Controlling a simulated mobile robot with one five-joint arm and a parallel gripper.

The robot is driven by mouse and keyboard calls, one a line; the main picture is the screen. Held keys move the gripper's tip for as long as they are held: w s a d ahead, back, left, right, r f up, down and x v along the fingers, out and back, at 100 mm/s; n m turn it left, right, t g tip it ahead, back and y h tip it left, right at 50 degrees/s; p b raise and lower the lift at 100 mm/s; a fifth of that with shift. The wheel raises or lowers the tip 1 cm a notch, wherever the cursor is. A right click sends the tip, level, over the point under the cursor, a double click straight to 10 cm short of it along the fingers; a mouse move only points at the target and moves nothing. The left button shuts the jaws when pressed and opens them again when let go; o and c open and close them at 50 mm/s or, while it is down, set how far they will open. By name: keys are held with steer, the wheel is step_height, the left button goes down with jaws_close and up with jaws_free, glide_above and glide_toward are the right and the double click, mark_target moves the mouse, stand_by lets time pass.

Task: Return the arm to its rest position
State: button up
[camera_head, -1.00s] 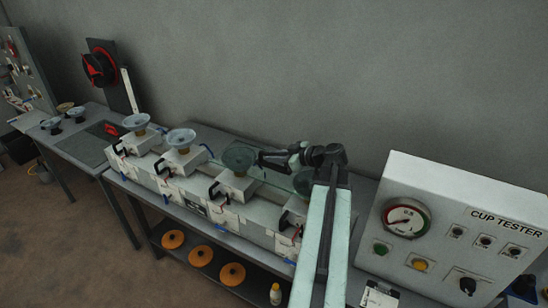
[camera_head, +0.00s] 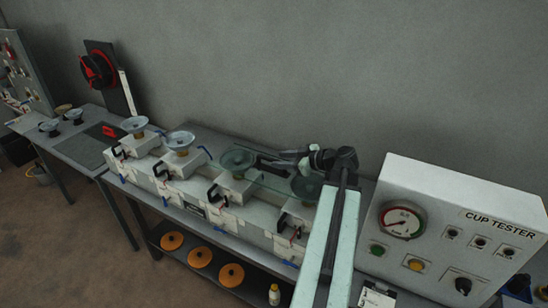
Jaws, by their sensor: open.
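My arm rises from the bottom of the view, and its pale green link leads up to a dark elbow. From there the dark forearm points left over the row of cup stations. My gripper (camera_head: 268,161) is at its left end, small and dark, open, with nothing seen between its fingers. It is just right of a greenish cup (camera_head: 237,159) and above a clear sheet (camera_head: 268,180) that seems to span the two right stations. Another dark cup (camera_head: 306,186) is below the elbow, partly hidden by my arm.
White station blocks (camera_head: 175,163) with two pale cups stand left. A cup tester box (camera_head: 452,225) with a gauge stands close to my arm's right. Orange discs (camera_head: 200,257) and a small bottle (camera_head: 274,294) are on the lower shelf. The grey wall is behind.

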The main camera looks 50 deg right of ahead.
steer(key=shift+p+v, duration=0.3)
steer(key=shift+v, duration=1.3)
steer(key=shift+n+y, duration=0.3)
steer(key=shift+y, duration=0.6)
steer(key=w+a, duration=0.1)
steer(key=w+a+b, duration=0.1)
steer(key=w+a, duration=0.1)
steer(key=w+a+b, duration=0.1)
steer(key=shift+w+a+f, duration=0.35)
steer(key=shift+w, duration=0.05)
steer(key=y+b, duration=0.1)
glide_above(255, 181)
steer(key=shift+f+g, duration=0.3)
steer(key=shift+f, duration=0.7)
steer(key=a+f+m+g+h+b, duration=0.1)
steer(key=a+f+g, duration=0.3)
steer(key=a, duration=0.9)
steer(key=w+a+f+m+g+h+b, duration=0.1)
steer(key=a+f+g+b, duration=0.3)
steer(key=a+f, duration=0.7)
steer(key=w+a+f+m+g+h+b, duration=0.1)
steer(key=a+f+m+g+h+b, duration=0.1)
steer(key=a+f, duration=0.6)
steer(key=a+g+h+b, duration=0.1)
steer(key=a+g, duration=0.1)
steer(key=a, duration=0.4)
steer(key=shift+a+m+g, duration=0.3)
steer(key=shift+g, duration=0.1)
